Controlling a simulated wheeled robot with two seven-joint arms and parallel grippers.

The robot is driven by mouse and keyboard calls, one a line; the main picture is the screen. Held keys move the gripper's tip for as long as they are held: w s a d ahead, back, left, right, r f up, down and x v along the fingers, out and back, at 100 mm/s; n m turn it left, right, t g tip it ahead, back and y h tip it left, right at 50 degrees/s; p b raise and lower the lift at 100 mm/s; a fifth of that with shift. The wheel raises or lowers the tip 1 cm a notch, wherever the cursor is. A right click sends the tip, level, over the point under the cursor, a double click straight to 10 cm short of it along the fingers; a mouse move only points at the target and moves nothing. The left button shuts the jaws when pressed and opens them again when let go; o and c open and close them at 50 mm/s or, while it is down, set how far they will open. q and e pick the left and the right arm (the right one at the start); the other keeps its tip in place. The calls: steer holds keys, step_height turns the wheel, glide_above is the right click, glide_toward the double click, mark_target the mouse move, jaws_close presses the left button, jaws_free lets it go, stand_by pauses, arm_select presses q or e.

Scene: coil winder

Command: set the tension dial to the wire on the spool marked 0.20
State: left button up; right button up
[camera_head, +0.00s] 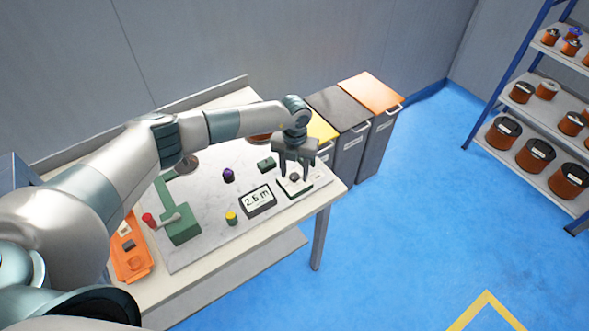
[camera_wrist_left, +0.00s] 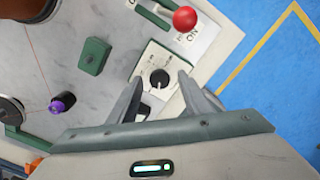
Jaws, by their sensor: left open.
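The tension dial is a dark round knob (camera_wrist_left: 159,78) on a pale plate with small markings (camera_wrist_left: 152,57), seen in the left wrist view. In the head view its unit (camera_head: 296,189) sits near the right end of the bench. My left gripper (camera_head: 295,175) is open above the dial, its fingers on either side of the knob. I cannot tell whether they touch it. A copper-coloured spool (camera_head: 260,138) is partly hidden behind my left arm. No 0.20 marking is readable, nor is the dial's scale. My right gripper is not in view.
A green block (camera_head: 266,165), a purple-topped piece (camera_head: 228,175) and a yellow-topped piece (camera_head: 231,218) stand nearby. Bins (camera_head: 352,148) adjoin the bench.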

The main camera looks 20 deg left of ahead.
arm_select(q)
steer(key=shift+f, duration=0.1)
steer(key=c, duration=1.1)
steer(key=shift+o, duration=0.2)
steer(key=shift+f+b, duration=0.1)
steer(key=shift+b, duration=0.35)
steer(key=m+b, duration=0.4)
steer(key=b, duration=0.2)
steer(key=shift+f, duration=0.1)
steer(key=shift+m+b, duration=0.4)
steer(key=shift+r, duration=0.3)
steer(key=o, duration=1.1)
steer(key=shift+c, duration=0.2)
